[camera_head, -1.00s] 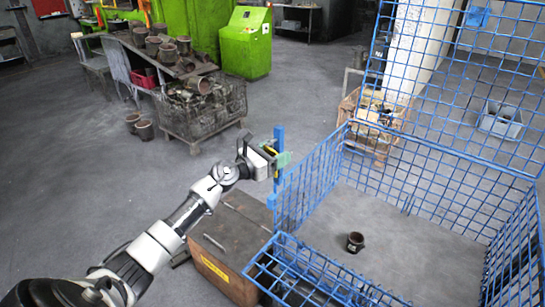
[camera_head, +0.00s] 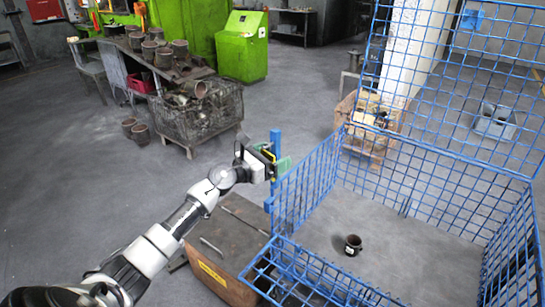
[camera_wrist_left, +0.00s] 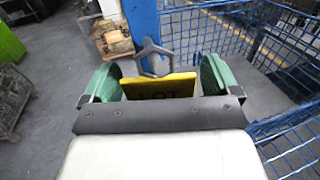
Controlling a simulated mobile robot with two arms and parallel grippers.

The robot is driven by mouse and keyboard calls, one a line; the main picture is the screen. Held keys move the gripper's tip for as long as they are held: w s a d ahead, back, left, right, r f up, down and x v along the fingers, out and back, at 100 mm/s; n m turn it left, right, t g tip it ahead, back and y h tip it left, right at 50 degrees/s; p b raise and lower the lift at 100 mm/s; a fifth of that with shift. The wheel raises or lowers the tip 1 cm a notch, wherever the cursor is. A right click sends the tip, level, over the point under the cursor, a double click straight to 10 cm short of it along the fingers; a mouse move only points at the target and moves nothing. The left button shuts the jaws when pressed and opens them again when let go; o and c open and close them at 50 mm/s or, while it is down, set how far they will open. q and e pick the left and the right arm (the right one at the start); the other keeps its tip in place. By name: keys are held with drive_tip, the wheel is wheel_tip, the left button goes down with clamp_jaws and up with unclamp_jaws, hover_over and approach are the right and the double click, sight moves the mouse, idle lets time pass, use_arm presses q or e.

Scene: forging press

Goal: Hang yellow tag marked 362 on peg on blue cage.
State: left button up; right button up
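The blue wire cage (camera_head: 308,190) stands at the right, with a blue upright post (camera_head: 275,150) at its near left corner. Only "LOT" reads, partly cut off; 362 cannot be read. A grey angular metal loop (camera_wrist_left: 154,58) rises at the tag's top edge, in front of the post (camera_wrist_left: 143,20). I cannot make out a peg. My right gripper is out of view.
A brown box (camera_head: 222,243) with a yellow label stands under my left arm beside the cage. A small dark pot (camera_head: 352,245) sits on the cage floor. A wire bin (camera_head: 200,112) and a green cabinet (camera_head: 243,47) stand farther back. Grey floor between is open.

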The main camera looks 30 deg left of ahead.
use_arm(q)
drive_tip(key=shift+s, duration=0.1)
drive_tip(key=b+v, duration=0.3)
drive_tip(key=v, duration=0.7)
drive_tip(key=shift+s+a, duration=0.2)
drive_tip(key=shift+s, duration=0.05)
drive_tip(key=shift+f, duration=0.1)
